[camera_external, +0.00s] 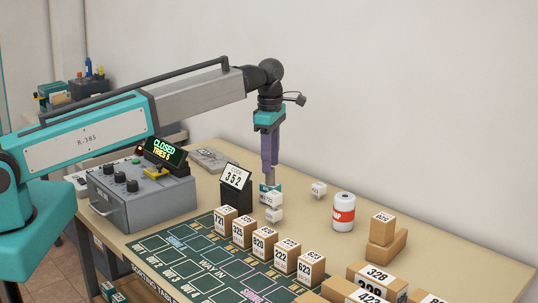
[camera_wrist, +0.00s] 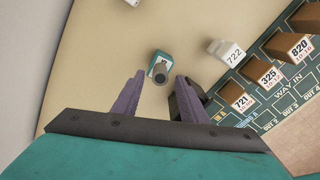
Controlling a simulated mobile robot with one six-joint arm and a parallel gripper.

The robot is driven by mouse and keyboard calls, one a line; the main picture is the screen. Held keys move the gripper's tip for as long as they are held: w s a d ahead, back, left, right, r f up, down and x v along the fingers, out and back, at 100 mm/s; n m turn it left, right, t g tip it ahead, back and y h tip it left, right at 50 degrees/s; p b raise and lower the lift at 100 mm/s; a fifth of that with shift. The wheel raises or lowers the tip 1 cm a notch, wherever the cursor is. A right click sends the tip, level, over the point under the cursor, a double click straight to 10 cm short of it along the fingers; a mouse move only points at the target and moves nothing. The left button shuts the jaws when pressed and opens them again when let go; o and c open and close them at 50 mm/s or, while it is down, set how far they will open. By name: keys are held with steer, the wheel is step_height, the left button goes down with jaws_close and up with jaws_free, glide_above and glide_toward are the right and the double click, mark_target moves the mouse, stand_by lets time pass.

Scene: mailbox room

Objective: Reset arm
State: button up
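A small teal-and-white object with a grey round top (camera_wrist: 160,67) shows just beyond the fingertips. In the external view it (camera_external: 264,189) stands on the table below the gripper, partly hidden by white boxes. My arm reaches out from the left, above the grey control box.
A sign reading 352 (camera_external: 236,178) and numbered brown boxes (camera_external: 244,231) stand near the gripper on the table. A white box (camera_wrist: 228,52) is close by. A white roll with a red label (camera_external: 344,212) stands to the right. The grey control box (camera_external: 140,197) displays "CLOSED".

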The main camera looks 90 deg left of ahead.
steer(key=shift+r, duration=0.8)
